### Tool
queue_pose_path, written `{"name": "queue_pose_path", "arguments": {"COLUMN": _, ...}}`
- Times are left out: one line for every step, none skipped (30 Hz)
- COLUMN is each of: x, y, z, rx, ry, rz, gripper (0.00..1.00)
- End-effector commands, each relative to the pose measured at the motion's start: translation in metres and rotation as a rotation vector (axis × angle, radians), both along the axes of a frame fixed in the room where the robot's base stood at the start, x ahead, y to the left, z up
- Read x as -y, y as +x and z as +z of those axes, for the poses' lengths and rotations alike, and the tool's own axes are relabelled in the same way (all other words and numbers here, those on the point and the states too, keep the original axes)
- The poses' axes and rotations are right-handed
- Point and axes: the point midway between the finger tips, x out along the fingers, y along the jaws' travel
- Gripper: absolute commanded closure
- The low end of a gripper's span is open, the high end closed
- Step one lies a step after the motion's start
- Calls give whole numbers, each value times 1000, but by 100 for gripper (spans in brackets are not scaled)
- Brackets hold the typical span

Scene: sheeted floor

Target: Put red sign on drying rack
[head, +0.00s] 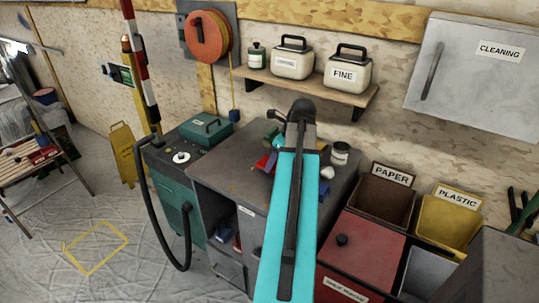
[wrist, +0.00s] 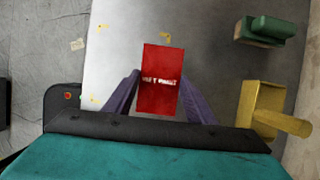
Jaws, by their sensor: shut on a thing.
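The red sign (wrist: 160,70) is a flat red rectangle with small white lettering. In the wrist view it sits between the two purple fingers of my gripper (wrist: 162,92), which is shut on it. The sign is over the grey top of the workbench (head: 235,182); I cannot tell whether it touches it. In the head view a bit of red (head: 262,163) shows beside my arm, which hides most of the gripper. A slatted rack (head: 28,172) at the left edge, with small things on it, looks like the drying rack.
A green block (wrist: 270,30) and a yellow object (wrist: 262,105) lie right of the sign. A can (head: 340,153) stands on the bench. A teal machine (head: 180,190) with a black hose and a yellow floor sign (head: 123,153) stand left. Floor around the yellow square (head: 96,248) is clear.

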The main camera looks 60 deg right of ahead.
Motion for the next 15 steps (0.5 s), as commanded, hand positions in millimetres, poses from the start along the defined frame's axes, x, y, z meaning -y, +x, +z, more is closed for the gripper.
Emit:
{"name": "queue_pose_path", "arguments": {"x": 7, "y": 6, "z": 1, "rx": 0, "ry": 0, "rz": 1, "gripper": 72}}
{"name": "queue_pose_path", "arguments": {"x": 10, "y": 9, "z": 1, "rx": 0, "ry": 0, "rz": 1, "gripper": 72}}
{"name": "queue_pose_path", "arguments": {"x": 13, "y": 12, "z": 0, "rx": 0, "ry": 0, "rz": 1, "gripper": 72}}
{"name": "queue_pose_path", "arguments": {"x": 16, "y": 14, "z": 0, "rx": 0, "ry": -1, "rz": 1, "gripper": 72}}
{"name": "queue_pose_path", "arguments": {"x": 18, "y": 17, "z": 0, "rx": 0, "ry": 0, "rz": 1, "gripper": 72}}
{"name": "queue_pose_path", "arguments": {"x": 22, "y": 20, "z": -1, "rx": 0, "ry": 0, "rz": 1, "gripper": 72}}
{"name": "queue_pose_path", "arguments": {"x": 24, "y": 22, "z": -1, "rx": 0, "ry": 0, "rz": 0, "gripper": 72}}
{"name": "queue_pose_path", "arguments": {"x": 27, "y": 25, "z": -2, "rx": -1, "ry": 0, "rz": 0, "gripper": 72}}
{"name": "queue_pose_path", "arguments": {"x": 30, "y": 28, "z": -2, "rx": 0, "ry": 0, "rz": 0, "gripper": 72}}
{"name": "queue_pose_path", "arguments": {"x": 33, "y": 31, "z": -2, "rx": 0, "ry": 0, "rz": 0, "gripper": 72}}
{"name": "queue_pose_path", "arguments": {"x": 36, "y": 33, "z": -3, "rx": 0, "ry": 0, "rz": 0, "gripper": 72}}
{"name": "queue_pose_path", "arguments": {"x": 39, "y": 37, "z": -3, "rx": 0, "ry": -1, "rz": 0, "gripper": 72}}
{"name": "queue_pose_path", "arguments": {"x": 42, "y": 39, "z": -3, "rx": 0, "ry": -1, "rz": 0, "gripper": 72}}
{"name": "queue_pose_path", "arguments": {"x": 44, "y": 42, "z": -3, "rx": 0, "ry": -1, "rz": 0, "gripper": 72}}
{"name": "queue_pose_path", "arguments": {"x": 47, "y": 45, "z": -4, "rx": 0, "ry": 0, "rz": 0, "gripper": 72}}
